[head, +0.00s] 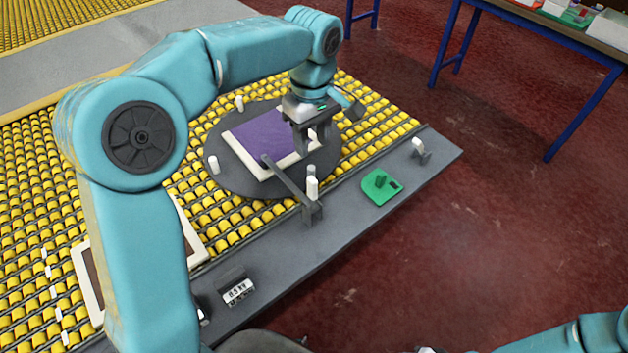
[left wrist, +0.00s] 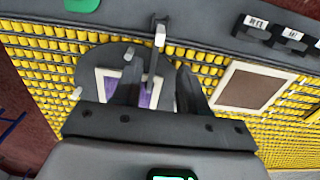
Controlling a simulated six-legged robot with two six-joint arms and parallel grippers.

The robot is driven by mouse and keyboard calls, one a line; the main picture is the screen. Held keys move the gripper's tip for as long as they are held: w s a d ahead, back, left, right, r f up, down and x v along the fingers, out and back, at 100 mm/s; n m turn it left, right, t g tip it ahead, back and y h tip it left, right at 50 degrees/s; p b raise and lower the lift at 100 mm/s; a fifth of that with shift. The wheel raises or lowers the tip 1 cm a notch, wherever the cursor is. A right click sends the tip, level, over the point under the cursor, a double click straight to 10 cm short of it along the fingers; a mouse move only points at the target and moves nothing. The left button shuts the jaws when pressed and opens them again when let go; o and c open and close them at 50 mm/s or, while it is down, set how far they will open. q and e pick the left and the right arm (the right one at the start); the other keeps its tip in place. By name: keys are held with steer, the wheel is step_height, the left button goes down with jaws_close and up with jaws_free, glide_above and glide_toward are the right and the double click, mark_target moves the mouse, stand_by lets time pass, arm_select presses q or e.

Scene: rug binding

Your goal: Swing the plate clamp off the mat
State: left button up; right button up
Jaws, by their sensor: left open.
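A purple mat with a white border (head: 262,140) lies on a dark round turntable (head: 222,178). The plate clamp (head: 287,183) is a grey bar on a post at the bench edge. Its free end reaches over the mat's near edge, and a white-topped handle (head: 312,187) stands close to the post end. My left gripper (head: 312,150) points down over the right part of the mat, open, apart from the handle. In the left wrist view the clamp (left wrist: 152,66) shows beyond the open fingers (left wrist: 158,88), which partly hide the mat (left wrist: 143,97). My right gripper is out of view.
Yellow rollers (head: 30,180) surround the turntable, which carries small white pegs. A green piece (head: 378,190) and a small peg (head: 418,148) sit on the grey bench strip. A labelled block (head: 236,287) and another framed mat (head: 88,285) are at lower left. Red floor lies right.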

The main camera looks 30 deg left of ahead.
mark_target(312, 180)
arm_select(q)
step_height(312, 180, down, 15)
steer(key=shift+w+f+p, duration=0.15)
steer(key=shift+p, duration=0.3)
steer(key=shift+s+a, duration=0.1)
steer(key=shift+s, duration=0.2)
steer(key=shift+w, duration=0.2)
jaws_close()
